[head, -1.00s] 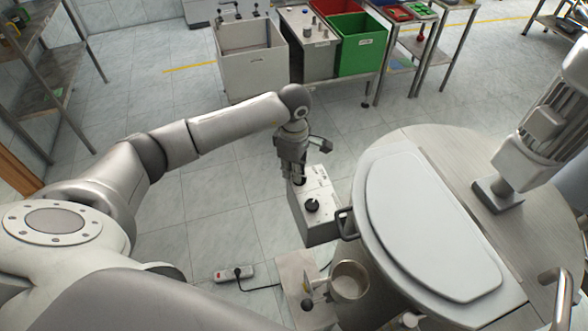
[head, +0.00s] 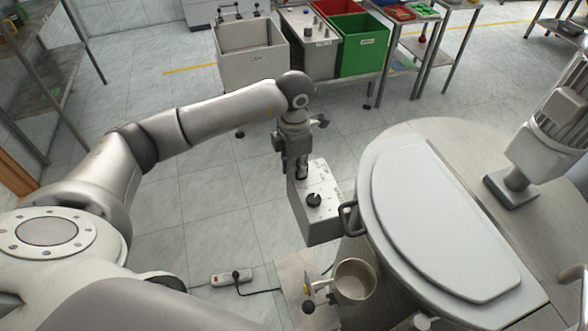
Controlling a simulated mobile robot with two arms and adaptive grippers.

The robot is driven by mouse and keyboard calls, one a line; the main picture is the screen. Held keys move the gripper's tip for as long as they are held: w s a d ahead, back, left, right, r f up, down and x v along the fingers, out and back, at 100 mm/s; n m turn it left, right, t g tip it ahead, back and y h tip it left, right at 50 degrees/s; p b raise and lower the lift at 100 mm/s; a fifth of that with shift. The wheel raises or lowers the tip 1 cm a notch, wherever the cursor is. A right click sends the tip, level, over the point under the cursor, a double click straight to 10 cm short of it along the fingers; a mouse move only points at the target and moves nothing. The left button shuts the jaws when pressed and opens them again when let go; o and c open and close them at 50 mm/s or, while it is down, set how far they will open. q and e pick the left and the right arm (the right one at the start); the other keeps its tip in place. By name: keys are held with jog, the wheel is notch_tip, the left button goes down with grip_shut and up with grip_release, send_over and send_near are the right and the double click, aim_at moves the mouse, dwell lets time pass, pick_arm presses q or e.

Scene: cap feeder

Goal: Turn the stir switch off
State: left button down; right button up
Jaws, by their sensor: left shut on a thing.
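The control box (head: 325,222) is a pale grey box beside the round vessel, with a black rotary knob (head: 314,200) on its sloped top face and small printed marks. My left gripper (head: 301,176) points down at the far end of the box's top, behind the knob. Its fingers are shut on a small dark part there, probably the stir switch, which they mostly hide. I cannot tell which way the switch is set. My right gripper does not show.
The large round vessel (head: 362,240) with a pale lid (head: 440,225) and a motor fills the right. A metal cup (head: 355,281) stands below the box. A power strip (head: 232,278) lies on the tiled floor. Bins, one green (head: 362,48), stand at the back.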

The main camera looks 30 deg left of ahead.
pick_arm(q)
jog(key=n, duration=0.1)
jog(key=n+b, duration=0.1)
jog(key=n, duration=0.1)
jog(key=n+b, duration=0.1)
jog(key=shift+s+d, duration=0.1)
jog(key=shift+d, duration=0.15)
jog(key=shift+d+n+b, duration=0.15)
jog(key=shift+n+b, duration=0.15)
jog(key=shift+n, duration=0.75)
jog(key=shift+d+n+b, duration=0.1)
jog(key=shift+n+b, duration=0.15)
jog(key=shift+n, duration=0.8)
jog(key=shift+r, duration=0.1)
jog(key=c, duration=1.5)
grip_release()
notch_tip(320, 180, up, 12)
jog(key=shift+s, duration=0.1)
